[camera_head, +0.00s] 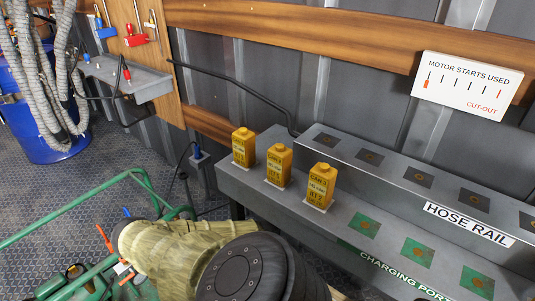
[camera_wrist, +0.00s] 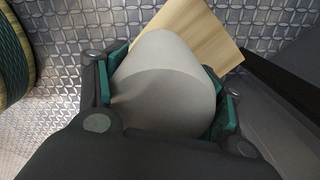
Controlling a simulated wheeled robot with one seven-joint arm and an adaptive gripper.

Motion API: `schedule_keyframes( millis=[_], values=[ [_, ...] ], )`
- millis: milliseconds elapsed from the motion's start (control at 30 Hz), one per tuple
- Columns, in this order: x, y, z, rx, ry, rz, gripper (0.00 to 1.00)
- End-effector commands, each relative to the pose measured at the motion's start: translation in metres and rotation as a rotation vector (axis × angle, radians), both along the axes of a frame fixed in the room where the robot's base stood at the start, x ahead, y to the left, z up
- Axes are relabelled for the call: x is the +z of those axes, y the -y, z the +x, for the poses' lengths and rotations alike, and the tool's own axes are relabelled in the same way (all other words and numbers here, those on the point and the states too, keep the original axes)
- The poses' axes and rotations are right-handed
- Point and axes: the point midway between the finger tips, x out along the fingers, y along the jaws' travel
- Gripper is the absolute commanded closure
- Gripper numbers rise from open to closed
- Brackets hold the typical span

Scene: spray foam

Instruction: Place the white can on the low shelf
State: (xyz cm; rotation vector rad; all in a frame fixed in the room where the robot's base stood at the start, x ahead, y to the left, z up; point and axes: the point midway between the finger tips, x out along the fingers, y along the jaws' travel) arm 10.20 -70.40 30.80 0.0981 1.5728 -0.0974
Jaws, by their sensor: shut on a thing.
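In the wrist view my gripper (camera_wrist: 170,92) is shut on a smooth, pale grey-white rounded thing, which I take for the white can (camera_wrist: 165,62). Its green pads sit on both sides of the can. A light wooden board (camera_wrist: 205,32) shows beyond the can, above the patterned metal floor. I cannot tell whether this board is the low shelf, or whether the can touches it. In the head view my arm hides the gripper and can.
A grey bench (camera_head: 262,185) in the head view carries three yellow canisters (camera_head: 277,165) on its lower step, beside green charging port pads (camera_head: 417,252). A raised hose rail (camera_head: 395,165) runs behind. A green tube frame (camera_head: 85,205) and blue drum (camera_head: 45,135) stand left.

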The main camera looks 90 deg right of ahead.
Motion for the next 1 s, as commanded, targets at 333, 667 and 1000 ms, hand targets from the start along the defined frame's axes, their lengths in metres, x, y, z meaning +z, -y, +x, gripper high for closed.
schedule_keyframes(
  millis=[333, 667, 1000],
  values=[
    [-0.003, 0.035, 0.005, 0.001, 0.0, 0.0, 0.66],
    [-0.032, 0.043, 0.006, 0.0, 0.0, 0.0, 0.66],
    [-0.039, 0.043, 0.006, 0.0, 0.0, -0.001, 0.66]
  ],
)
